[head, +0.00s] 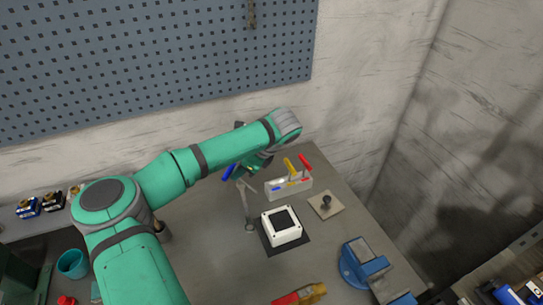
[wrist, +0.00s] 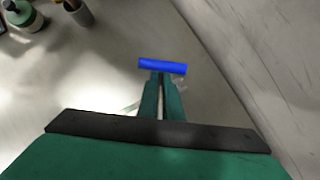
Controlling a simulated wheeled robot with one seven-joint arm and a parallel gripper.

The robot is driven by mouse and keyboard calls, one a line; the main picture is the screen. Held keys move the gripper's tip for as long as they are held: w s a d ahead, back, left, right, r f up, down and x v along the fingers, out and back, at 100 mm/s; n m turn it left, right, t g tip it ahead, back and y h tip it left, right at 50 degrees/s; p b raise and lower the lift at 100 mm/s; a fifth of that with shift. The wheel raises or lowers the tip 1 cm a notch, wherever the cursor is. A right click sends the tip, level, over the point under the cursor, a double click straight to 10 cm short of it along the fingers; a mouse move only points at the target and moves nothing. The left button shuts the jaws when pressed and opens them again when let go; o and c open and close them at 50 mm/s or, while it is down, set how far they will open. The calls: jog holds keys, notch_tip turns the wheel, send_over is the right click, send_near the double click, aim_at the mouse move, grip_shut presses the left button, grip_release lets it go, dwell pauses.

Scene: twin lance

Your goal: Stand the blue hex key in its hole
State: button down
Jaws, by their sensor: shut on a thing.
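The blue hex key (head: 229,171) is at the end of my arm in the head view, left of the grey holder block. In the wrist view, the blue hex key (wrist: 162,66) lies crosswise at the fingertips of my gripper (wrist: 161,80), which is shut on it. The rest of the key is hidden behind the fingers. The holder block (head: 289,187) stands on the bench with a yellow key (head: 290,165) and a red key (head: 305,162) upright in it. Its front carries coloured marks. Its blue hole cannot be made out.
A white box with a dark top (head: 281,226) sits on a dark mat in front of the block. A beige plate with a dark knob (head: 326,204) is to its right. A thin grey stand (head: 247,210) rises left of the box. A blue vise (head: 362,265) is at front right.

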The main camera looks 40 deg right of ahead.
jog(key=d+r+m+t+h, duration=0.5)
jog(key=m+t+h, duration=0.1)
jog(key=m+h, duration=0.7)
jog(key=s+d+r+m+g+h, duration=0.2)
jog(key=s+d+m+h, duration=0.1)
jog(key=s+m+h, duration=0.2)
jog(key=shift+s+m+h, duration=0.4)
jog(key=shift+s+m, duration=0.1)
jog(key=shift+s, duration=0.1)
jog(key=shift+d, duration=0.1)
jog(key=shift+r, duration=0.1)
jog(key=shift+w+f, duration=0.1)
jog(key=shift+f, duration=2.8)
